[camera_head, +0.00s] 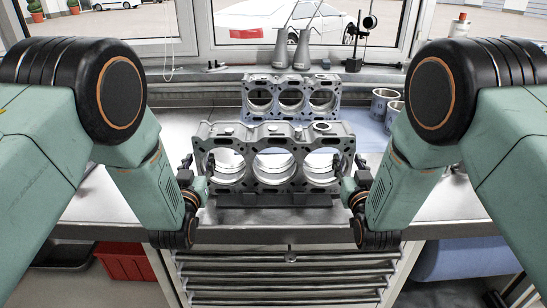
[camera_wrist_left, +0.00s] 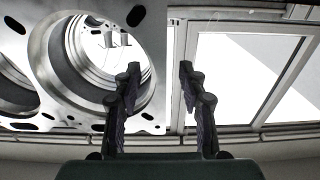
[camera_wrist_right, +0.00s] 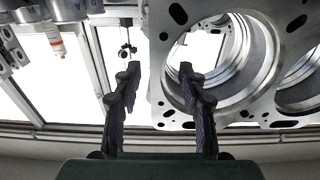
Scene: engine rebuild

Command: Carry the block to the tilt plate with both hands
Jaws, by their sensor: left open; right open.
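The grey metal engine block (camera_head: 272,133) with three large bores stands upright on a dark low base (camera_head: 275,199) near the bench's front edge. My left gripper (camera_head: 198,166) is open at the block's left end. In the left wrist view, the block's end edge (camera_wrist_left: 152,60) shows between the fingers (camera_wrist_left: 160,75). My right gripper (camera_head: 350,168) is open at the right end. In the right wrist view, the block's edge (camera_wrist_right: 160,75) likewise shows between the fingers (camera_wrist_right: 159,75). I cannot tell whether either gripper touches the block. I cannot identify the tilt plate with certainty.
A second, similar three-bore part (camera_head: 290,82) stands behind the block. Metal cylinders (camera_head: 383,103) stand at the back right on a blue mat (camera_head: 372,138). Two grey flasks (camera_head: 301,50) and a dark stand (camera_head: 354,50) are on the window sill. The bench's left side (camera_head: 150,125) looks clear.

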